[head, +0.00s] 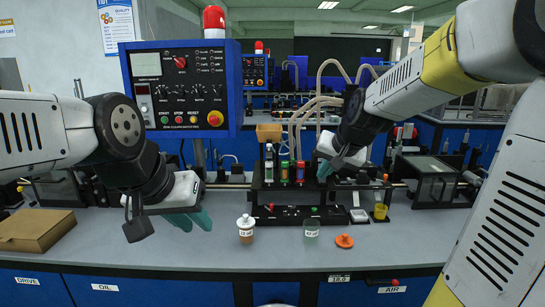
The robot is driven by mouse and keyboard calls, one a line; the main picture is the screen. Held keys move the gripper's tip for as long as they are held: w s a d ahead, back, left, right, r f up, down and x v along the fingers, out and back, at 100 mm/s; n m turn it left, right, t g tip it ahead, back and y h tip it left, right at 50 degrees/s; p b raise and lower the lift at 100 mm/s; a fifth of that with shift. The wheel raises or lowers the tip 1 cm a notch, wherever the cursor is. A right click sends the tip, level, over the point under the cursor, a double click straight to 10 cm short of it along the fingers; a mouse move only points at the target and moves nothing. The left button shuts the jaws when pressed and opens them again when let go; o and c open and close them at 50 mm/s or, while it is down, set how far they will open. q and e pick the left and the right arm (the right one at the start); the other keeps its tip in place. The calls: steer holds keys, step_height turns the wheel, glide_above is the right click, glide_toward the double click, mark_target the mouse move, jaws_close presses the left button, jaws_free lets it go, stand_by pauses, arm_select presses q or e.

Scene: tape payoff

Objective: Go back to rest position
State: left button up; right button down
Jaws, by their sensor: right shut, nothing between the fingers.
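My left gripper (191,221) hangs over the grey bench at the left, its teal fingers pointing down and a little apart, with nothing seen between them. It is left of a white-capped bottle (246,231). My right gripper (325,170) is shut and empty, in front of the right part of the black bench station (285,195). Its teal fingertips are close to the station's upper row of vials; whether they touch anything cannot be told.
A small labelled jar (312,229) and an orange cap (344,241) stand on the bench front. A cardboard box (36,230) lies at the far left. A blue control panel (184,90) stands behind my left arm. A yellow cup (380,212) is at the right.

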steer(key=s+n+g, duration=0.1)
steer(key=s+n, duration=0.2)
steer(key=s, duration=2)
steer(key=shift+n, duration=0.3)
steer(key=shift+d+r, duration=0.1)
stand_by(0.3)
